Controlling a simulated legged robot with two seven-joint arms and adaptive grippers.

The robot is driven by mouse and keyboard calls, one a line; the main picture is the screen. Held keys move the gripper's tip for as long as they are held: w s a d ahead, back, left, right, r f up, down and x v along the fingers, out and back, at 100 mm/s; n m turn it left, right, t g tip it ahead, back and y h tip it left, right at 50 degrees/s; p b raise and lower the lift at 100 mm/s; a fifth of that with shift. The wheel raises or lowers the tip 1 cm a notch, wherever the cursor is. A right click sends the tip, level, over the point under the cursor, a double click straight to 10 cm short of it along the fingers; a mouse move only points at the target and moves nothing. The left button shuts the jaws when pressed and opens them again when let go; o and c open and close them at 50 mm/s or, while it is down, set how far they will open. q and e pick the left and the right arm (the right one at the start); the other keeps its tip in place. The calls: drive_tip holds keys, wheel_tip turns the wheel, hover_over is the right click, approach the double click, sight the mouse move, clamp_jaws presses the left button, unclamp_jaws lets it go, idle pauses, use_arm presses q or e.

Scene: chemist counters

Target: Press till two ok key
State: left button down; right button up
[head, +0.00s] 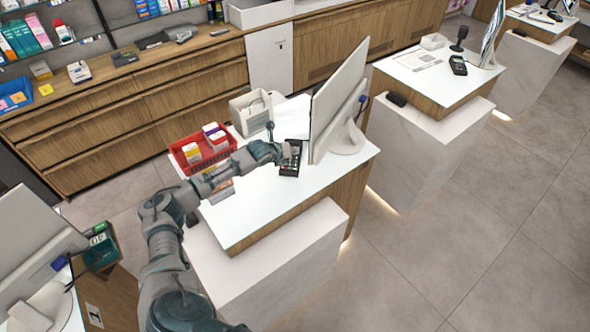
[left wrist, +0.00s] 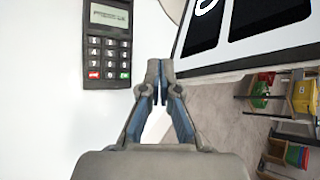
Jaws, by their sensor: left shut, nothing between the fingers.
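A dark card terminal (head: 290,158) lies on the white top of the middle counter, beside the monitor. In the left wrist view the terminal (left wrist: 107,42) shows a lit screen, grey number keys, a red key (left wrist: 94,75) and a green key (left wrist: 124,76) at its lower right corner. No "ok" lettering is readable. My left gripper (head: 283,150) is shut and empty close to the terminal. In the left wrist view its fingertips (left wrist: 159,72) are just right of the green key; I cannot tell their height above it. My right gripper is not in view.
The monitor (head: 338,100) stands right of the terminal, close to my left gripper. The white counter top (head: 245,215) in front is clear.

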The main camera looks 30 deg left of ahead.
use_arm(q)
drive_tip(key=b, duration=0.7)
hover_over(294, 170)
drive_tip(key=f, duration=0.6)
drive_tip(key=shift+s+f, duration=0.25)
drive_tip(key=shift+f, duration=0.15)
drive_tip(key=shift+w+f+b, duration=0.2)
drive_tip(key=shift+f+b, duration=0.15)
drive_tip(key=shift+f, duration=0.6)
drive_tip(key=shift+f, duration=0.1)
drive_tip(key=shift+f, duration=0.2)
drive_tip(key=shift+f, duration=0.25)
drive_tip(key=shift+s+r+p, duration=0.1)
drive_tip(key=shift+r+p, duration=0.6)
drive_tip(key=shift+p, duration=0.2)
